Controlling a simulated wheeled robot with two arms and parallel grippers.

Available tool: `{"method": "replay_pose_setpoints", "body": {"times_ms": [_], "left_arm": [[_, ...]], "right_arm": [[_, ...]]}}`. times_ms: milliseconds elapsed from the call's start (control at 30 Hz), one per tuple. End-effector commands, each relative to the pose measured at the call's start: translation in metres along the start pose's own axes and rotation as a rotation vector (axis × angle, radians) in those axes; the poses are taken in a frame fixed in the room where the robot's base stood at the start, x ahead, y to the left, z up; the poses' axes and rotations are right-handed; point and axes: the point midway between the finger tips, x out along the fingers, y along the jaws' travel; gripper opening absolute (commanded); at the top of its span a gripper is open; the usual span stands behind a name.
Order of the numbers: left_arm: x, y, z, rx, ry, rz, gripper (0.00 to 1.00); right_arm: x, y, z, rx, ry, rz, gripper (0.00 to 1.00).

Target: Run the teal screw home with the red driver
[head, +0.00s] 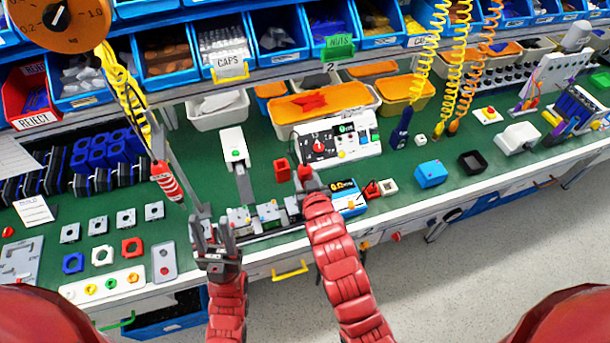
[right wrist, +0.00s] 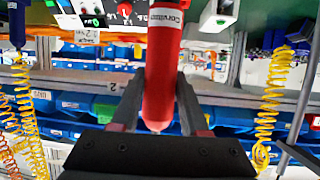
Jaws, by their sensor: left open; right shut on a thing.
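The red driver (right wrist: 163,80) shows large in the right wrist view, upright between the two dark fingers, with a white printed band and a rounded end. My right gripper (head: 308,179) is shut on it, above the bench behind the row of small fixtures (head: 268,213). In the head view the gripper hides most of the driver. My left gripper (head: 212,236) is open and empty at the bench's front edge, left of the right gripper. I cannot make out the teal screw in either view; the driver's working end is outside the right wrist view.
A red block-like piece (head: 282,170) stands left of my right gripper. A control box with a red knob (head: 318,147) stands behind it. A red-and-white tool (head: 166,181) hangs from a yellow coil at left.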

Motion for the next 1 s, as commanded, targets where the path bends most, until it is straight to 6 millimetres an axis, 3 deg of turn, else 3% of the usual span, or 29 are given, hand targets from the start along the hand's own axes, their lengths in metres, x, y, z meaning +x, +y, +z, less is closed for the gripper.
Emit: {"method": "replay_pose_setpoints", "body": {"times_ms": [1000], "left_arm": [[-0.0095, 0.0005, 0.0016, 0.0, 0.0, 0.0, 0.48]], "right_arm": [[0.0033, 0.0001, 0.0078, 0.0, 0.0, 0.0, 0.0]]}}
